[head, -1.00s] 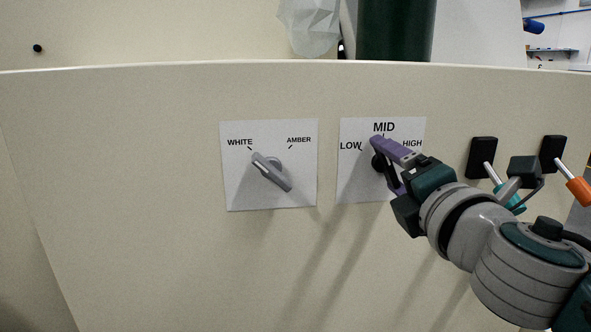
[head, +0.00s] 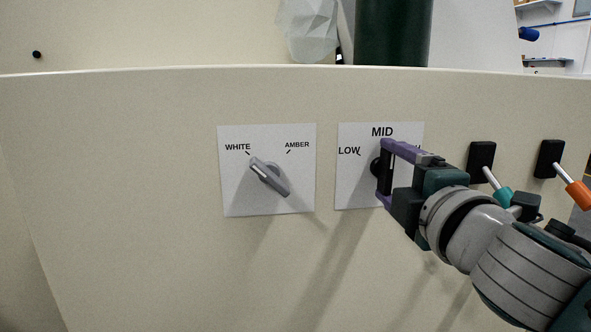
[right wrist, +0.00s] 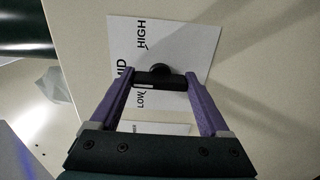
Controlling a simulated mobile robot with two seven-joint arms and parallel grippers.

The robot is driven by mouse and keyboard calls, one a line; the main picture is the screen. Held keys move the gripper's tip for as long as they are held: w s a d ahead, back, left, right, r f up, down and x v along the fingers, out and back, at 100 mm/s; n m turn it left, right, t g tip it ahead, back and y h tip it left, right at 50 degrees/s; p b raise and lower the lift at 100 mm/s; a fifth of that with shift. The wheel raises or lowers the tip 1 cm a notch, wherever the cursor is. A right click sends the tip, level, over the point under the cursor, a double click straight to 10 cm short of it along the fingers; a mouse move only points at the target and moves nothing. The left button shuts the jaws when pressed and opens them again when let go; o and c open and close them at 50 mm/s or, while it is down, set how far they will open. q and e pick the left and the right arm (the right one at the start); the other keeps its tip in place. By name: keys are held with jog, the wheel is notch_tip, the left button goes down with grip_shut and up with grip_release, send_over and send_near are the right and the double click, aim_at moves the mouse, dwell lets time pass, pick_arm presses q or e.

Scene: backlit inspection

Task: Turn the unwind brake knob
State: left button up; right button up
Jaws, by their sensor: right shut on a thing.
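The black knob (head: 375,168) on the right-hand white plate (head: 352,193), labelled LOW, MID and HIGH, is partly covered by my right gripper (head: 384,172). My right gripper's purple fingers are shut on the knob's two ends, one above and one below in the head view. In the right wrist view the knob's black bar (right wrist: 160,80) spans between the fingers, with one end towards the MID label. The HIGH label is mostly hidden in the head view but shows in the right wrist view. My left gripper is not in view.
A grey knob (head: 269,177) on a plate marked WHITE and AMBER sits to the left, pointing towards WHITE. Two levers, one teal-tipped (head: 502,196) and one orange-tipped (head: 579,194), stick out at the right, close to my right arm. The panel's left part is clear.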

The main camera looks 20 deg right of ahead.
jog(key=o, duration=1.2)
jog(key=v, duration=1)
